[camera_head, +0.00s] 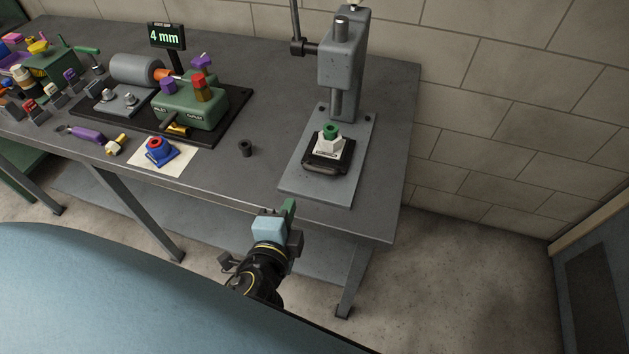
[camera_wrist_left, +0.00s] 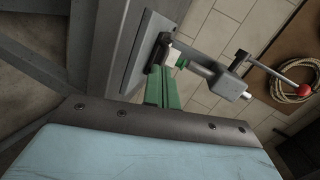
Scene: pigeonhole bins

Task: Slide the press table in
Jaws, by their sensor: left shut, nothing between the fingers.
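The press (camera_head: 341,62) stands at the right end of the grey workbench, on a grey base plate (camera_head: 314,179). The dark press table (camera_head: 319,166) sits on the base plate, at the front of the press column. It carries a white block (camera_head: 333,146) with a green ring (camera_head: 331,131) on top. My left gripper (camera_head: 289,207) is shut and empty at the bench's front edge, in front of and apart from the press table. In the left wrist view its green fingers (camera_wrist_left: 161,89) are together, with the press (camera_wrist_left: 222,80) beyond them. My right gripper is not in view.
A small dark cylinder (camera_head: 246,148) stands left of the press. A blue block with a red ring (camera_head: 159,150) sits on a pale sheet. A green fixture (camera_head: 190,108), a "4 mm" display (camera_head: 167,37) and several small parts fill the left side. The brick wall is behind.

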